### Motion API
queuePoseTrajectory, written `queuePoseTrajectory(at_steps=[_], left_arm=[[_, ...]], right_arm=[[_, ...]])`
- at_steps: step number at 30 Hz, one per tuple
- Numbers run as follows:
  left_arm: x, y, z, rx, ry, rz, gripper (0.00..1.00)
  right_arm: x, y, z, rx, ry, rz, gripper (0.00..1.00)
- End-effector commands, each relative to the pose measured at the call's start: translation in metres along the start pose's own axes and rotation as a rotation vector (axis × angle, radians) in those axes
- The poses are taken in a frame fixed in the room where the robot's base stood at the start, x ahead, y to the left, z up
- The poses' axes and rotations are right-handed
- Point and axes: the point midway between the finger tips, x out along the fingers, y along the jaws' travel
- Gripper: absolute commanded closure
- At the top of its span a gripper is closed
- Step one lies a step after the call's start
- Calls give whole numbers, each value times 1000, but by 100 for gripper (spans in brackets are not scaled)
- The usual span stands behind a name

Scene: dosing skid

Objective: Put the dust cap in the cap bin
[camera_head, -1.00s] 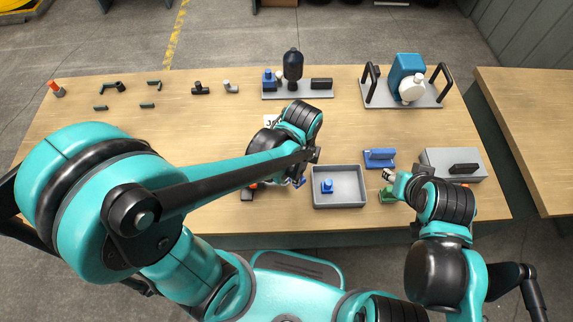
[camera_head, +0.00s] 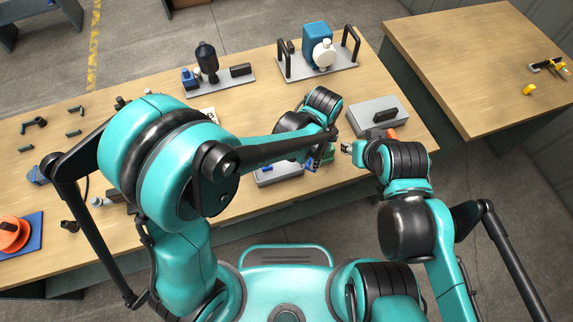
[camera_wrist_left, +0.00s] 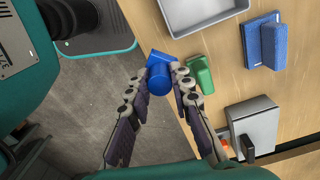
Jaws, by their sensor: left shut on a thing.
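My left gripper (camera_head: 322,160) is shut on a blue piece (camera_wrist_left: 158,76), which looks like the dust cap. In the left wrist view it sits between the fingertips, beyond the table's front edge with floor behind it. A shallow grey tray (camera_head: 280,178), perhaps the cap bin, stands at the table's front, mostly hidden by my left arm. Its corner shows in the left wrist view (camera_wrist_left: 180,30), to the upper right of the blue piece. My right gripper (camera_head: 349,147) is small in the head view, close to the left one; its fingers are unclear.
A green block (camera_wrist_left: 199,76) lies close to my left fingers. A blue block (camera_wrist_left: 264,42) and a grey box with a black handle (camera_head: 370,117) are further right. A bottle fixture (camera_head: 208,64) and a pump stand (camera_head: 320,66) are behind. A second table (camera_head: 480,70) stands right.

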Motion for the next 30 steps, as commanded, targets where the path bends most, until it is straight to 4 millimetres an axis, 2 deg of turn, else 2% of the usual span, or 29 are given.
queuePoseTrajectory(at_steps=[2,9,15,22,30], left_arm=[[9,-9,4,-8,0,0,99],[44,-50,42,-10,0,0,99],[65,-78,67,-6,0,0,99],[76,-86,75,-2,0,0,99],[112,-86,74,-3,0,0,99]], right_arm=[[4,0,2,0,0,0,60],[18,0,13,0,0,0,60],[26,0,19,0,0,0,60],[30,0,21,0,0,0,60],[42,0,30,0,0,0,60]])
